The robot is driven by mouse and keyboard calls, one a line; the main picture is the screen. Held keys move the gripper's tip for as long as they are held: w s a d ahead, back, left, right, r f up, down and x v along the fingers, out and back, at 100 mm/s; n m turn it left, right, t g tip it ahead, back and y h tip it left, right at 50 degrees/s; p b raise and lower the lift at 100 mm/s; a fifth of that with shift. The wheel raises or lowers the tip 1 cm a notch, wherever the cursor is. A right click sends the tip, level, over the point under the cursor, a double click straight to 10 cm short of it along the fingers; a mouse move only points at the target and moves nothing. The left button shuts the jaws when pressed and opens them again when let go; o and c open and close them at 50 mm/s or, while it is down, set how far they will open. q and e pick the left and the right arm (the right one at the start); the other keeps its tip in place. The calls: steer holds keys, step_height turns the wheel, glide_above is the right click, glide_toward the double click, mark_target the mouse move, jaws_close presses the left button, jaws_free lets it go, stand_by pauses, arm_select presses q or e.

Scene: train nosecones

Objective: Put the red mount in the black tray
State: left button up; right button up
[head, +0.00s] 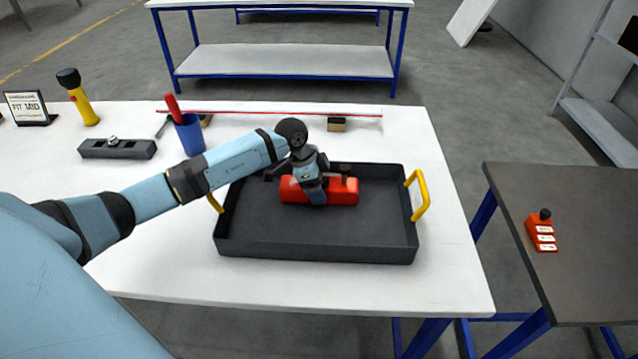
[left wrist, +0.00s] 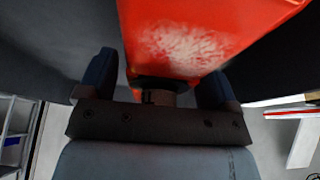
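The red mount (head: 342,191) is a red block inside the black tray (head: 318,249), near its back wall. It looks to be on the tray floor, though its underside is hidden. My left gripper (head: 310,172) is over the middle of the mount and hides part of its top. In the left wrist view, the fingers (left wrist: 155,85) stand apart. The red mount (left wrist: 190,45) fills the space beyond them, and a dark, short post shows between them. A gap shows at the left finger. My right gripper is not in view.
The tray has yellow handles (head: 421,196). A grey mount (head: 117,149), a blue cup (head: 190,135), a yellow flashlight (head: 82,100) and a small sign (head: 28,108) stand to the left. A red-edged strip (head: 260,112) lies behind the tray. The table's front right is clear.

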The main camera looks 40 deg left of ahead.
arm_select(q)
steer(key=shift+r, duration=0.1)
steer(key=v, duration=1.2)
